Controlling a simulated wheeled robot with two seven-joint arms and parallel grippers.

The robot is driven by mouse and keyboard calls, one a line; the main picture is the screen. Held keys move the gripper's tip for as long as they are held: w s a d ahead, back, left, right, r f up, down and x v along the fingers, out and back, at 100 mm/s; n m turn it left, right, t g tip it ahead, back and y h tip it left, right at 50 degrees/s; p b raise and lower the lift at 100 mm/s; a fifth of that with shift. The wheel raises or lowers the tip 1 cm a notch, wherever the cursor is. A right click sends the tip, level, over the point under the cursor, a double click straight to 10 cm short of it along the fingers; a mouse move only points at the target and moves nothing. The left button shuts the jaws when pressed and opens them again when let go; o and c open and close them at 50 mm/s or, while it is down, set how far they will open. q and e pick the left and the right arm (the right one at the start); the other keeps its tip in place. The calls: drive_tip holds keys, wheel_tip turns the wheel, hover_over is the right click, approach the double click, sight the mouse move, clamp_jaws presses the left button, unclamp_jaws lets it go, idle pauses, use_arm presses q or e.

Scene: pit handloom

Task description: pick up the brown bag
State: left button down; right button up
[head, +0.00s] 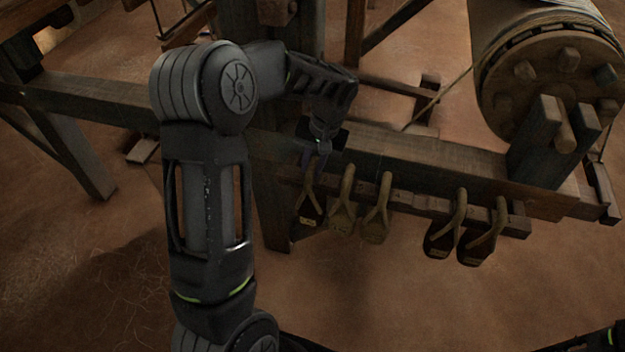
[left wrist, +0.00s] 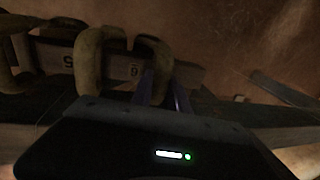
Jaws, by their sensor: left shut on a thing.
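Several small bags hang by loop straps from a wooden rail on the near side of the loom beam. The leftmost bag (head: 308,210) is dark brown, with a tan strap. My left gripper (head: 317,153) is at the top of this bag's strap, shut on it. In the left wrist view, the gripper's fingers (left wrist: 165,88) are at a strap loop (left wrist: 152,48) beside a label reading 6. The bag's body is not clear in that view. My right gripper is not in view.
Two tan bags (head: 342,217) hang close to the right of the held one. Two dark bags (head: 440,241) hang farther right on the rail (head: 410,203). The loom beam (head: 440,158) runs behind, with a large roller (head: 545,75) at the right. The floor in front is clear.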

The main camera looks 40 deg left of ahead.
use_arm(q)
drive_tip(key=shift+r, duration=0.2)
drive_tip(key=shift+r, duration=1.7)
drive_tip(key=s+d, duration=0.3)
drive_tip(key=s, duration=0.5)
drive_tip(key=s+d, duration=0.3)
drive_tip(key=s, duration=0.6)
drive_tip(key=shift+f, duration=0.1)
